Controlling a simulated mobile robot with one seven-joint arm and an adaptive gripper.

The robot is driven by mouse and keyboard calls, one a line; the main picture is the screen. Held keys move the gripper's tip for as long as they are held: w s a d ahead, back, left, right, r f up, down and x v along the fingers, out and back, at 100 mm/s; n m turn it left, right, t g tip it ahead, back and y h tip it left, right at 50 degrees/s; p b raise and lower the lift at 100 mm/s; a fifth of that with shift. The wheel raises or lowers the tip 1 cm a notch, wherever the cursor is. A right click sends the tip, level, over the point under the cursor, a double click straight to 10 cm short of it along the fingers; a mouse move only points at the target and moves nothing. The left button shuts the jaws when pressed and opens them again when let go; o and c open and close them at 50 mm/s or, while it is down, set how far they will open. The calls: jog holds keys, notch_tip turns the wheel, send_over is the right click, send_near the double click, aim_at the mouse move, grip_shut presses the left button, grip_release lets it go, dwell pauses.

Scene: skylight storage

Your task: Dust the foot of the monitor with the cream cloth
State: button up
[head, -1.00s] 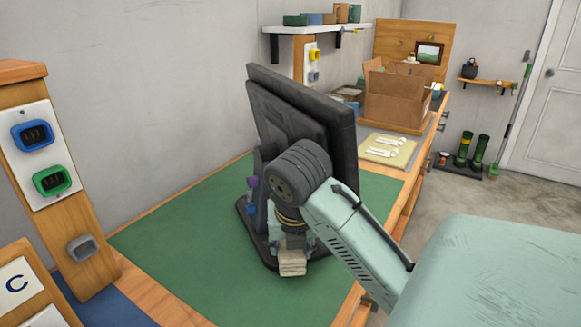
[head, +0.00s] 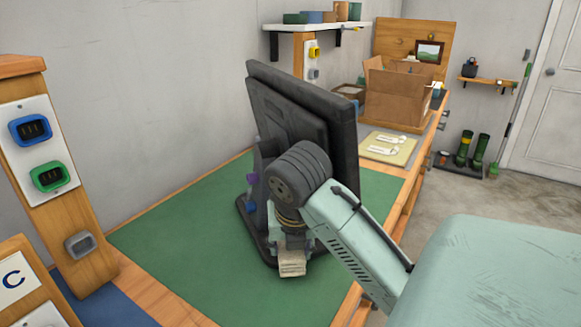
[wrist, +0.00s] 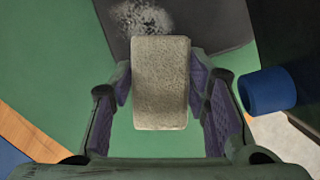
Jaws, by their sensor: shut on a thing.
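The dark monitor (head: 300,115) stands on a green mat, seen from behind in the head view. Its dark flat foot (head: 246,222) is partly hidden by my arm. In the wrist view a pale, speckled dusty patch (wrist: 143,20) lies on the foot (wrist: 205,20). My gripper (head: 291,252) is shut on the cream cloth (head: 291,268), a folded block at the foot's near edge. The cloth also shows between both fingers in the wrist view (wrist: 160,85), its far end overlapping the foot near the dust. I cannot tell whether it touches the surface.
The green mat (head: 180,235) is clear left of the monitor. A blue round thing (wrist: 268,91) is right of my gripper in the wrist view. A cardboard box (head: 400,95) and a pale mat with white utensils (head: 388,148) stand farther back. A post with sockets (head: 45,150) rises at left.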

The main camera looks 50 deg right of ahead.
jog(key=shift+f+b, duration=0.3)
jog(key=shift+f, duration=0.15)
dwell(0.3)
jog(key=shift+w+d, duration=0.45)
jog(key=shift+w, duration=0.45)
jog(key=shift+w+d, duration=0.5)
jog(key=shift+w, duration=0.4)
jog(key=shift+w+d, duration=0.45)
jog(key=shift+w, duration=0.45)
jog(key=shift+w+d+r, duration=0.1)
jog(key=shift+w+d, duration=0.25)
jog(key=shift+w, duration=0.3)
jog(key=shift+w+d+r+p, duration=0.1)
jog(key=shift+w+d+p, duration=0.25)
jog(key=shift+w, duration=0.3)
jog(key=shift+c, duration=1.4)
jog(key=shift+w+d+p, duration=0.15)
jog(key=shift+w+d, duration=0.2)
jog(key=shift+w, duration=0.4)
jog(key=shift+w+d+p, duration=0.15)
jog(key=shift+w+d, duration=0.2)
jog(key=shift+w, duration=0.35)
